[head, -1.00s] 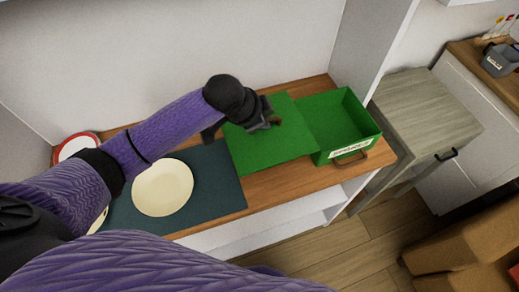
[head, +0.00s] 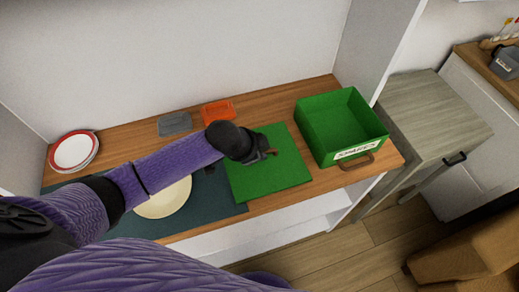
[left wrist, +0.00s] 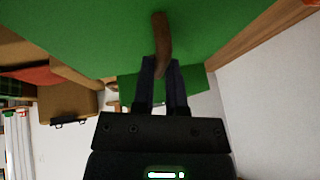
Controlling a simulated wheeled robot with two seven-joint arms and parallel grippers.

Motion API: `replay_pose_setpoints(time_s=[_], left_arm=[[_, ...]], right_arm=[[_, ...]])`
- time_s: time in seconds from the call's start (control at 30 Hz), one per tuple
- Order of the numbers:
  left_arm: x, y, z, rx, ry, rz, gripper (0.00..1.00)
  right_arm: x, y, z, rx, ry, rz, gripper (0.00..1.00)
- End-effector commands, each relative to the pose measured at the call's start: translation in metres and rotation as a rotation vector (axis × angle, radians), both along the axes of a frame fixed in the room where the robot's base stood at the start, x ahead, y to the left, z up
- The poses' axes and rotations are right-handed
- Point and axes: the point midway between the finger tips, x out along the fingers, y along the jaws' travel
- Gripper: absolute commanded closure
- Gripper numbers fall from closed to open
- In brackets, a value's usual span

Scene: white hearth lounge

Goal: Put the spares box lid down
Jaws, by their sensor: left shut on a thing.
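The green spares box lid (head: 278,182) is level over the wooden counter, left of the box, its left part over the dark mat. Whether it touches the surface I cannot tell. My left gripper (head: 266,153) is shut on the lid's brown handle, which shows between the fingers (left wrist: 160,70) in the left wrist view; the lid's green surface (left wrist: 90,30) fills the top there. The open green spares box (head: 343,128) stands at the counter's right, with a SPARES label and a brown front handle. A gap separates it from the lid. My right gripper is not in view.
A cream plate (head: 165,202) lies on the dark mat (head: 215,208), partly behind my arm. A grey tray (head: 174,123) and an orange tray (head: 218,111) sit at the back. Red-rimmed plates (head: 74,151) are at the left. Bare counter (head: 275,104) shows behind the lid.

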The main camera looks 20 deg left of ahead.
Motion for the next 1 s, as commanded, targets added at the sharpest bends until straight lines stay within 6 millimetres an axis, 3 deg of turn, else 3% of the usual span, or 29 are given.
replay_pose_setpoints(time_s=[0.1, 0.13, 0.3, 0.63, 1.0], left_arm=[[0.0, 0.0, -0.004, 0.0, 0.001, 0.0, 1.0], [0.0, 0.0, -0.004, 0.0, 0.001, 0.0, 0.8], [0.0, 0.0, -0.004, 0.0, 0.0, 0.0, 0.49], [0.0, 0.0, 0.005, 0.001, -0.001, 0.0, 0.49], [-0.044, 0.023, 0.089, 0.002, -0.001, -0.001, 0.49]], right_arm=[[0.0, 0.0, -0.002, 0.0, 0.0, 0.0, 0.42], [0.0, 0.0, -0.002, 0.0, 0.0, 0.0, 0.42], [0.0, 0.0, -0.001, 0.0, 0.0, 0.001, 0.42], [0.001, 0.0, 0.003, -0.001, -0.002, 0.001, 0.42], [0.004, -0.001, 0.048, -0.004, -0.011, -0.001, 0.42]])
